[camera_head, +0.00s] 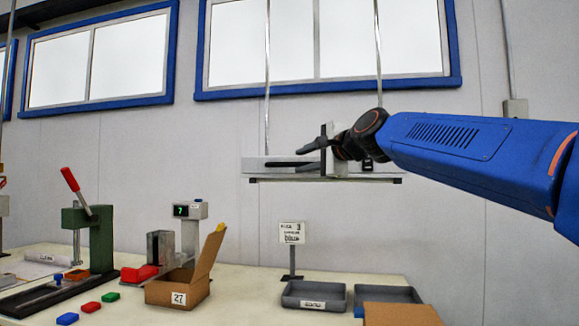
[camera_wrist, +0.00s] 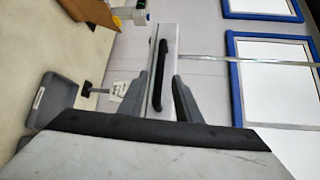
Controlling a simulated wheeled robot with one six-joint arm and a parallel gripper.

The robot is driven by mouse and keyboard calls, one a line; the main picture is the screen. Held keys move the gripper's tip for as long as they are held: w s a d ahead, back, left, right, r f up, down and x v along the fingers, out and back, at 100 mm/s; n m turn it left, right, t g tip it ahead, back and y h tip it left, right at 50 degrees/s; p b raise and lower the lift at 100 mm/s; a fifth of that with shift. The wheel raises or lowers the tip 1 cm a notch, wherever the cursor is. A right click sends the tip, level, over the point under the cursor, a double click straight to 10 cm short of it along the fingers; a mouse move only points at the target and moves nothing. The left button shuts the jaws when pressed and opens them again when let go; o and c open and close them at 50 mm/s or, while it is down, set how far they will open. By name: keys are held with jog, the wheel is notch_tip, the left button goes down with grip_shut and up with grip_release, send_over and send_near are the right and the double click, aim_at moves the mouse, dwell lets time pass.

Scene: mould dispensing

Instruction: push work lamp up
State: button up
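The work lamp (camera_head: 262,163) is a long pale bar with a dark lower edge, hanging level from two thin rods above the bench. In the wrist view the lamp (camera_wrist: 172,48) shows as a pale body with a black handle (camera_wrist: 157,76). My gripper (camera_head: 303,154) is in front of the lamp, its two dark fingers pointing left and spread apart. In the wrist view the fingers of my gripper (camera_wrist: 164,88) stand on either side of the handle's near end, with a gap between them. I cannot tell whether they touch it. My gripper covers part of the lamp in the head view.
Below, the bench (camera_head: 240,300) holds a green press (camera_head: 100,240), an open cardboard box (camera_head: 180,288), a small sign (camera_head: 291,233) and grey trays (camera_head: 313,295). Blue-framed windows (camera_head: 325,40) are in the wall behind. The air between lamp and bench is mostly clear.

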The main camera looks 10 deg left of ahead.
aim_at(292, 163)
jog(key=x, duration=0.7)
jog(key=shift+w+a, duration=0.1)
jog(key=shift+w, duration=0.1)
grip_shut()
